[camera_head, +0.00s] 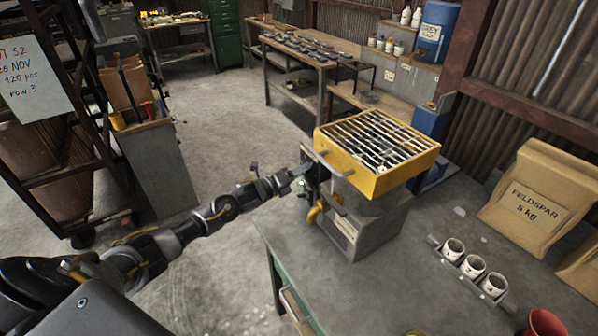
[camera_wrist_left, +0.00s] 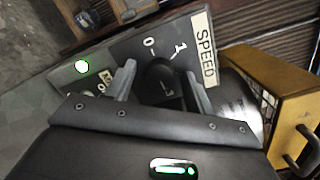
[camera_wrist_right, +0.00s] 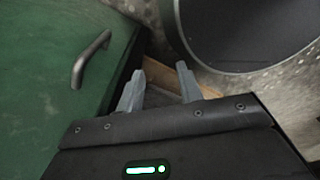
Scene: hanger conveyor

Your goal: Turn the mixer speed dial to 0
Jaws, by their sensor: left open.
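The mixer (camera_head: 352,240) stands on the workbench, a grey machine with a yellow hopper and metal grate (camera_head: 375,142) on top. In the left wrist view, its panel carries a black speed dial (camera_wrist_left: 163,85) beside a SPEED label (camera_wrist_left: 205,48), with marks 0 and 1 above it. I cannot tell surely which mark the dial points to. My left gripper (camera_wrist_left: 159,82) is open, its fingers on either side of the dial; contact is unclear. In the head view this gripper (camera_head: 300,172) is at the mixer's left side, where the dial is hidden. My right gripper (camera_wrist_right: 160,88) is open and empty.
A green light (camera_wrist_left: 82,66) glows on the panel. A Feldspar bag (camera_head: 540,200) and a rack of white cups (camera_head: 470,265) stand right of the mixer. A red container (camera_head: 543,323) is at the bottom right. A green front with a handle (camera_wrist_right: 90,60) is near my right gripper.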

